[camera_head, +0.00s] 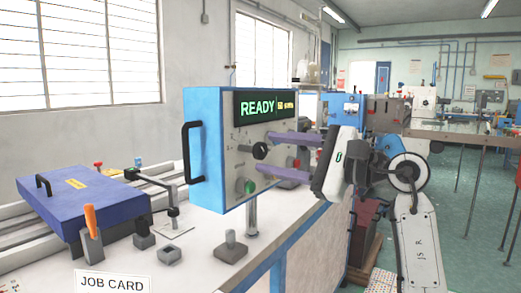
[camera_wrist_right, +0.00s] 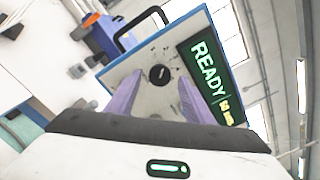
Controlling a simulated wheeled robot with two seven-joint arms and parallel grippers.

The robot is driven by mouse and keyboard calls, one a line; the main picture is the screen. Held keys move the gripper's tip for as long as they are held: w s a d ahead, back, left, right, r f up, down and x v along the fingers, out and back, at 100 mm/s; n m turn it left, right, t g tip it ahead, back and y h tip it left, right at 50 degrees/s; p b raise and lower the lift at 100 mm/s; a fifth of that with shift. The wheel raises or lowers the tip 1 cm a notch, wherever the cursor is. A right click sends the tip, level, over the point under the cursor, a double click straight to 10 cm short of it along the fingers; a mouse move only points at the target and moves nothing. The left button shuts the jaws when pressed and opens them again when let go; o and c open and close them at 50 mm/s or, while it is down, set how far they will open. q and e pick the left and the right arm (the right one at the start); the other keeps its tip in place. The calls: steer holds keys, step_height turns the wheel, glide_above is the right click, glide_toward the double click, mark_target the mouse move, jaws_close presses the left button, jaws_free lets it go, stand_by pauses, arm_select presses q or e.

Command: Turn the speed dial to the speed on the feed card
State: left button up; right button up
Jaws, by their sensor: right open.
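The blue control box (camera_head: 203,150) has a grey front panel and a lit display (camera_head: 265,107) reading "READY". A black round dial (camera_head: 260,150) sits on the panel; I take it to be the speed dial, and it also shows in the right wrist view (camera_wrist_right: 159,74). My right gripper (camera_head: 264,155) is open, its two purple fingers pointing at the panel. In the wrist view the dial appears between and just past the fingertips (camera_wrist_right: 159,76); contact cannot be told. A white card headed "JOB CARD" (camera_head: 112,282) is cut off at the bottom; no speed is readable. My left gripper is not in view.
A green knob (camera_head: 249,186) sits below the dial, and a red button (camera_head: 292,162) lies partly behind my fingers. A black handle (camera_head: 190,152) juts from the box's left side. A blue-purple lidded unit (camera_head: 75,200) and an orange-handled tool (camera_head: 91,220) stand left on the white bench.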

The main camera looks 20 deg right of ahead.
mark_target(264, 152)
steer(key=shift+x, duration=2)
steer(key=c, duration=1)
